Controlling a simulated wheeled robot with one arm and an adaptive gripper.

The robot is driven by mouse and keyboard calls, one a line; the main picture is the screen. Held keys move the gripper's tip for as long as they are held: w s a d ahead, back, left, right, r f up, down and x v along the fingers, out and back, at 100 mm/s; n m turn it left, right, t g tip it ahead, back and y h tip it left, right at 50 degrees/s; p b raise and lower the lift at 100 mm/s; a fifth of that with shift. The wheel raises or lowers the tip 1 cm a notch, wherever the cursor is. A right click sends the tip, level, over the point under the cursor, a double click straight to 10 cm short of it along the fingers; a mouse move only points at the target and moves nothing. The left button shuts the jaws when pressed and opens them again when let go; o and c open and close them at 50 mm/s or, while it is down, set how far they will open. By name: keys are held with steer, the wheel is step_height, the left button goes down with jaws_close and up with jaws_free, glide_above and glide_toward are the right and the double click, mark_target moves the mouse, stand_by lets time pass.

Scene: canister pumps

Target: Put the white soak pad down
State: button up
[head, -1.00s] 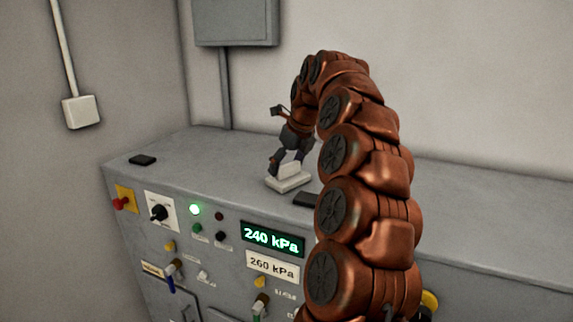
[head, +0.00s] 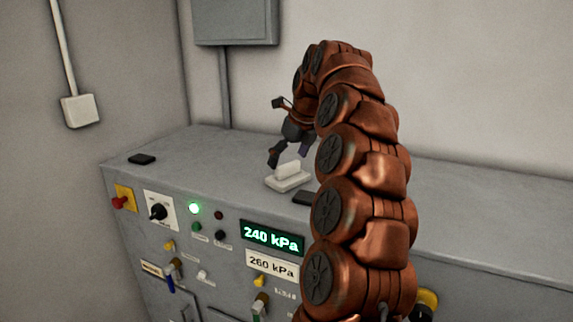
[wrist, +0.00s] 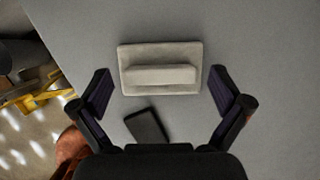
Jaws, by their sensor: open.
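The white soak pad (head: 288,178) lies flat on the grey cabinet top (head: 400,195), with its raised grip bar upward. In the wrist view the pad (wrist: 160,83) sits between and just beyond the fingertips. My gripper (head: 290,155) is open and empty above the pad, apart from it. In the wrist view both fingers of my gripper (wrist: 160,88) are spread wide, one to each side of the pad. My arm hides part of the cabinet top to the right in the head view.
A dark flat block (head: 306,198) lies close to the pad, also visible in the wrist view (wrist: 147,126). Another dark block (head: 142,160) lies at the far left of the top. The front panel carries switches and a 240 kPa display (head: 272,238).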

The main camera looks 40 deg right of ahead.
steer(key=shift+v, duration=2.65)
step_height(320, 180, up, 5)
steer(key=p, duration=0.3)
glide_above(293, 178)
steer(key=s, duration=0.2)
steer(key=shift+d+f, duration=0.15)
steer(key=shift+f, duration=0.05)
